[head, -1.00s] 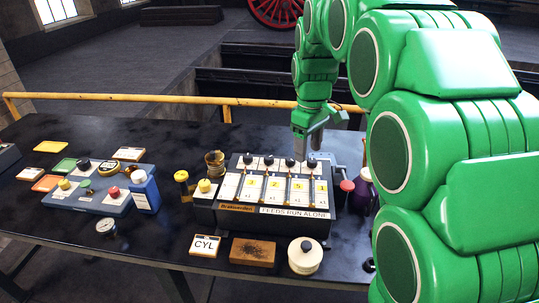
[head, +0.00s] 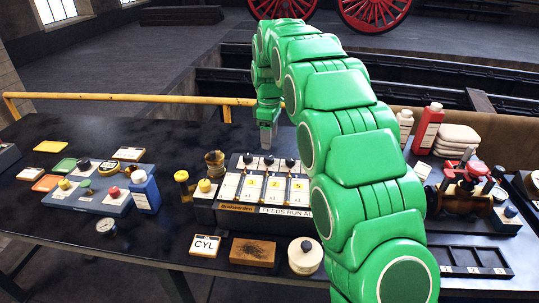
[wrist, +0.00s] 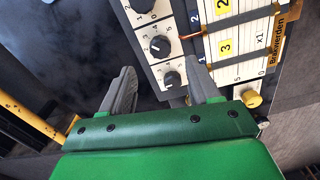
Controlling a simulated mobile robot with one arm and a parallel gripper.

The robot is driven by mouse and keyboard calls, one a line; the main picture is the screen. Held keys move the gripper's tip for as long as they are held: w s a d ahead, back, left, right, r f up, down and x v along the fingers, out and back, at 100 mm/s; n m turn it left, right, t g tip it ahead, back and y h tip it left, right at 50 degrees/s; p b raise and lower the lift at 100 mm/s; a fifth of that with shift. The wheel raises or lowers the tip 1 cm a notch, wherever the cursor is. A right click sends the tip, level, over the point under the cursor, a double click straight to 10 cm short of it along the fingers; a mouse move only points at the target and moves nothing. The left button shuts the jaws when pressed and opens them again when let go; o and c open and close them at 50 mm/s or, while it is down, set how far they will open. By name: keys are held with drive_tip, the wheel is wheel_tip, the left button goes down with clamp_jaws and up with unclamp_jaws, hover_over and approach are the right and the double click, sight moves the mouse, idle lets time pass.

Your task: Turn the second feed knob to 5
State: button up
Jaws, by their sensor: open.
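The feed panel (head: 262,213) stands on the bench with a row of dark knobs along its back. The second feed knob (head: 268,160) is the second from the left, with a yellow card reading 2 in front of it. In the wrist view the second knob (wrist: 160,47) is above the first knob (wrist: 172,77). My gripper (head: 267,137) points down just behind the second knob in the head view, apart from it. In the wrist view my gripper (wrist: 162,70) is open and empty, its fingers either side of the first knob in the picture. My arm hides the panel's right end.
A yellow knob (head: 204,185) and a brass cup (head: 214,163) stand left of the panel. A brown block (head: 253,251), a white lidded pot (head: 305,256) and a CYL card (head: 205,245) lie in front. A yellow rail (head: 120,97) runs behind.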

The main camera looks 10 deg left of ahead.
sight(270, 157)
drive_tip(key=shift+f, duration=3.75)
drive_tip(key=c, duration=1)
drive_tip(key=shift+c, duration=0.2)
